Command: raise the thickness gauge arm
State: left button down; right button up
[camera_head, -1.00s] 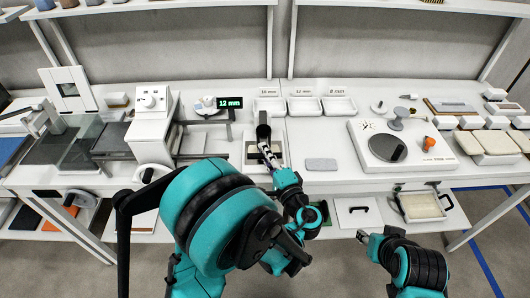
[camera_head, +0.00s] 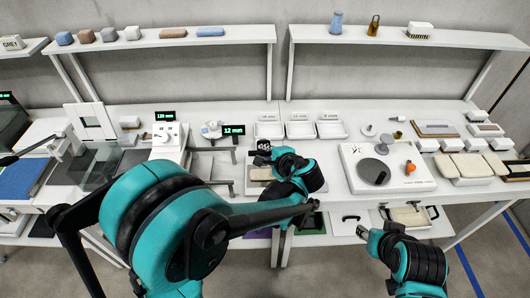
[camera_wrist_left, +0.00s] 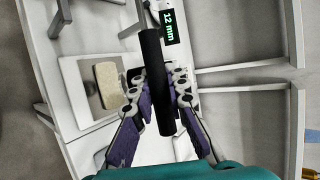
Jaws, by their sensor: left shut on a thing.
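The thickness gauge shows a green "12 mm" display (camera_head: 233,130), which also shows in the left wrist view (camera_wrist_left: 169,26). My left gripper (camera_head: 264,152) is shut on the black cylindrical grip of the gauge arm (camera_wrist_left: 156,85); the purple-padded fingers lie on both sides of it. The grip stands above the gauge's base. A beige block (camera_wrist_left: 107,85) lies on the white plate (camera_wrist_left: 76,72) beside the grip in the left wrist view. The gripper hides most of the gauge arm in the head view. My right gripper (camera_head: 369,236) hangs in front of the table, away from the gauge; its jaws are unclear.
White trays (camera_head: 299,130) stand behind the gauge. A white device with a grey disc (camera_head: 373,171) is to the right. A white dial unit with a second display (camera_head: 165,116) is to the left. Beige pads (camera_head: 470,165) lie at far right.

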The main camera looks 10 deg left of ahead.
pick_arm(q)
jog(key=w+r+g+p, duration=0.1)
jog(key=w+r+p, duration=0.1)
jog(key=w+a+r+g+h+p, duration=0.1)
jog(key=w+r+g+p, duration=0.1)
jog(key=w+a+r+m+g+h+p, duration=0.1)
jog(key=w+r+p, duration=0.1)
jog(key=shift+w+r+g, duration=0.3)
jog(key=shift+w+g, duration=0.1)
jog(key=w+a+r+g+p, duration=0.1)
jog(key=w+a+g+p, duration=0.1)
jog(key=w, duration=0.8)
jog(key=shift+w+a+r+m+h+p, duration=0.3)
jog(key=shift+w+a+m+h+p, duration=0.1)
jog(key=shift+a, duration=0.15)
jog(key=c, duration=1.5)
grip_release()
jog(key=shift+o, duration=0.2)
jog(key=v, duration=1.2)
jog(key=shift+w, duration=0.2)
